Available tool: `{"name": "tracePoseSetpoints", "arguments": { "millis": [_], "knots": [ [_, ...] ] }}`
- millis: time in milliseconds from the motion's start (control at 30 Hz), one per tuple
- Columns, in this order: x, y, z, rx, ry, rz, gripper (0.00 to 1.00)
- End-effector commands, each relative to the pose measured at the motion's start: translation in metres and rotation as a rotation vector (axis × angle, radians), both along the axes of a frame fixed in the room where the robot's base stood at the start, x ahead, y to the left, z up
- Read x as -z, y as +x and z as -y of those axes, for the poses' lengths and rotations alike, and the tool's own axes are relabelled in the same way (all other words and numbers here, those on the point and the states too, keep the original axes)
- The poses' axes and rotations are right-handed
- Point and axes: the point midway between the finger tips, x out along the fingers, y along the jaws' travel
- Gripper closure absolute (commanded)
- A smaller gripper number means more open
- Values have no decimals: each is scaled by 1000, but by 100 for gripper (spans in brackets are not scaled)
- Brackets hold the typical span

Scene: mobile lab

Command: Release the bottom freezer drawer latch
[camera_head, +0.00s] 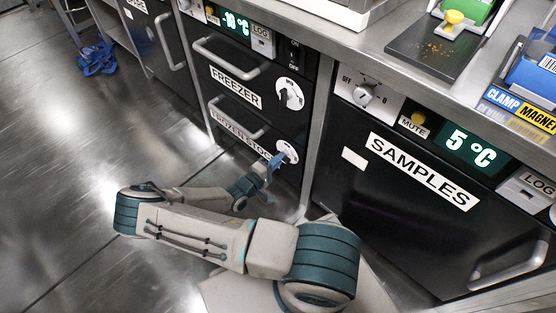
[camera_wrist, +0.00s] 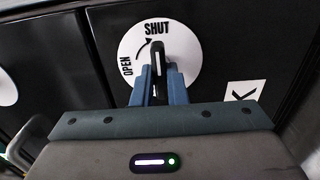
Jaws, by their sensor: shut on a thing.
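The bottom freezer drawer (camera_head: 236,128) is black, labelled "FROZEN STOCK", and looks closed. Its latch is a black knob (camera_wrist: 157,55) on a white round dial (camera_wrist: 186,45) marked OPEN and SHUT. In the wrist view the knob stands nearly upright, pointing toward SHUT. My gripper (camera_wrist: 159,75) has its blue fingers on both sides of the knob and is shut on it. In the head view my gripper (camera_head: 277,160) is at the lower dial (camera_head: 288,149), partly covering it.
The upper freezer drawer (camera_head: 233,85) has its own handle and dial (camera_head: 290,94). A black SAMPLES cabinet (camera_head: 400,190) stands to the right, close beside my arm. The counter edge (camera_head: 330,48) runs above. Blue items (camera_head: 96,58) lie on the floor at the far left. The floor at left is otherwise clear.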

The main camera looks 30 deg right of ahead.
Motion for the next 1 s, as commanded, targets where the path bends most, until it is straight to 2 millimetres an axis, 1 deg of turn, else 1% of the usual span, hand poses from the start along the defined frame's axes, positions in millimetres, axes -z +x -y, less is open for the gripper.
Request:
{"name": "tracePoseSetpoints", "arguments": {
  "millis": [167, 367, 1000],
  "knots": [
    [-1, 0, 0, -3, -11, -34, 100],
    [-2, 0, 0, -2, -48, -136, 100],
    [-1, 0, 1, -1, -247, -690, 100]
  ]
}}
